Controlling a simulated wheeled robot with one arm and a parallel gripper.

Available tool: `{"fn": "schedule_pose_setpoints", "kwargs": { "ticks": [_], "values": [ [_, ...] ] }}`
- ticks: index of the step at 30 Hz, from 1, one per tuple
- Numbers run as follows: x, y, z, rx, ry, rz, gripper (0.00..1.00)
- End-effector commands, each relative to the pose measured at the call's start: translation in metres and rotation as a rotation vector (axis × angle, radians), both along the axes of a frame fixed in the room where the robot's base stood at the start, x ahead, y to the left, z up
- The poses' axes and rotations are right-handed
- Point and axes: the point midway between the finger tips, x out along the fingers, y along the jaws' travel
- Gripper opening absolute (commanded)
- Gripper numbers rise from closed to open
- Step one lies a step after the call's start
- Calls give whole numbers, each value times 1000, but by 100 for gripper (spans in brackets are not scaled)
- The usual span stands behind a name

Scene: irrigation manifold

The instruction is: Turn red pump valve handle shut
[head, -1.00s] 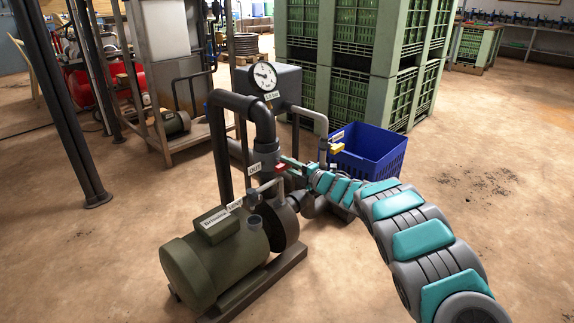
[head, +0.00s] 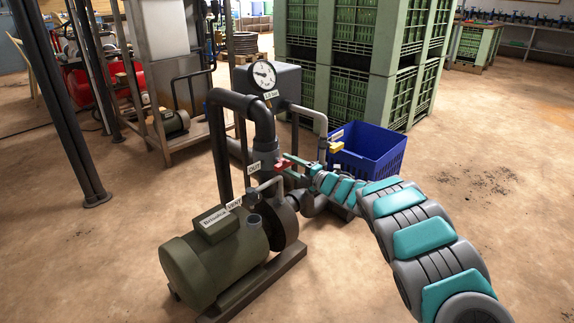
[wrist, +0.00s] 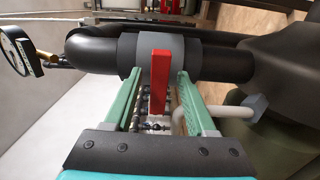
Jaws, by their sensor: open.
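The red valve handle (head: 282,165) is on the dark vertical pipe (head: 264,135) of the pump, beside a white label. In the wrist view the handle (wrist: 160,82) is a flat red bar at a grey collar (wrist: 187,60) on the black pipe. My gripper (head: 297,162) reaches it from the right in the head view. In the wrist view my gripper (wrist: 157,90) is open, with one green finger on each side of the handle and a visible gap to each.
The green pump motor (head: 214,258) stands at the front left. A pressure gauge (head: 264,75) rises above the pipe. A yellow handle (head: 336,147) and a thin grey pipe (head: 318,120) are close behind my arm. A blue crate (head: 368,150) stands behind. Floor at right is clear.

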Motion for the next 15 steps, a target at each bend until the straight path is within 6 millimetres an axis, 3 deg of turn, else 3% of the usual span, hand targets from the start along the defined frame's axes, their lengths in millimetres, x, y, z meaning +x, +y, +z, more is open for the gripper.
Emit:
{"fn": "schedule_pose_setpoints", "kwargs": {
  "ticks": [9, 15],
  "values": [
    [-28, -37, 0, -3, 0, -3, 56],
    [-38, -50, -1, -2, 1, -2, 56]
  ]
}}
